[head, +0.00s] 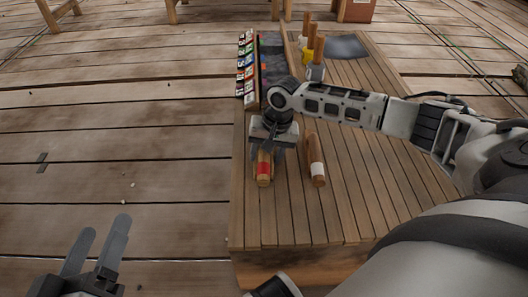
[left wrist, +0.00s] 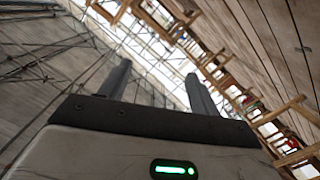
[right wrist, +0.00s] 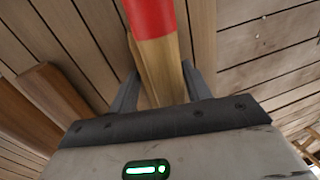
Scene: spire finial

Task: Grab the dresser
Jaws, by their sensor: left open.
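A wooden tool with a red band (head: 264,169) lies on the slatted platform (head: 290,222). A similar wooden tool with a white band (head: 316,162) lies to its right. The frames do not show which one is the dresser. My right gripper (head: 270,145) points down over the far part of the red-banded tool and hides it.
A rack of coloured, labelled pots (head: 245,68) stands along the platform's far left edge. Upright wooden handles (head: 312,42) and a dark sheet (head: 346,47) are at the far end. The plank floor (head: 120,150) on the left is mostly clear.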

